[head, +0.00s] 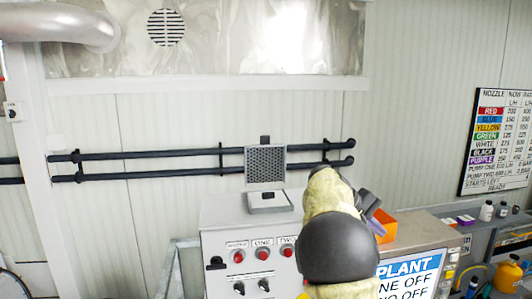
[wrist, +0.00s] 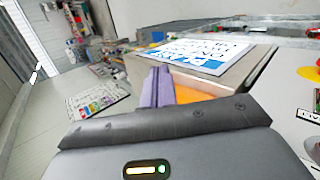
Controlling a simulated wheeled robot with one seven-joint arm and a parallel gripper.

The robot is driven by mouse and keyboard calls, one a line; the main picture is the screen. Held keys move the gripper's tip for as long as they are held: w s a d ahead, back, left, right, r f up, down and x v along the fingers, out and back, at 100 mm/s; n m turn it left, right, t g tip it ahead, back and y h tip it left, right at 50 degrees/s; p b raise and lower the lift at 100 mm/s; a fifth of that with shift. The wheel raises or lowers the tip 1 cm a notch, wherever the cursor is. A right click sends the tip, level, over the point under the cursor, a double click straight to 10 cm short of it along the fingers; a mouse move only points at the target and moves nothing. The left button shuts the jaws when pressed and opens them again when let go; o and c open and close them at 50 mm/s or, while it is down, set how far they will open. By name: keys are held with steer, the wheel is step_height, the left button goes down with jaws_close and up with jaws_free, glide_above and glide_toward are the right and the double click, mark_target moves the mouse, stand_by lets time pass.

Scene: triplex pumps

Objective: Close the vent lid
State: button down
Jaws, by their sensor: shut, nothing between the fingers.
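The vent lid (head: 265,165) is a grey perforated panel. It stands upright, open, above its small grey base (head: 270,201) on top of the control cabinet, in the middle of the head view. My gripper (head: 370,203) is to the right of the vent and apart from it, partly hidden behind my yellow and dark grey arm. In the wrist view my gripper's fingers (wrist: 158,88) are together and empty. I cannot make out the vent lid in the wrist view.
The cabinet front (head: 248,243) has red buttons and black knobs. An orange bin (head: 384,222) sits beside my gripper. Two black pipes (head: 170,165) run along the wall behind the vent. A blue and white plant sign (head: 408,276) is at lower right.

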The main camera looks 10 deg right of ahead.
step_height(320, 180, up, 13)
steer(key=w+m+g+h, duration=0.1)
steer(key=m+g+h, duration=0.2)
steer(key=h, duration=0.1)
steer(key=a+r+m+g+h, duration=0.2)
steer(key=a+r+m+g, duration=0.1)
steer(key=a+r, duration=0.3)
steer(key=shift+s+r+m+g+b, duration=0.35)
steer(key=shift+g+b, duration=0.1)
steer(key=shift+g, duration=0.15)
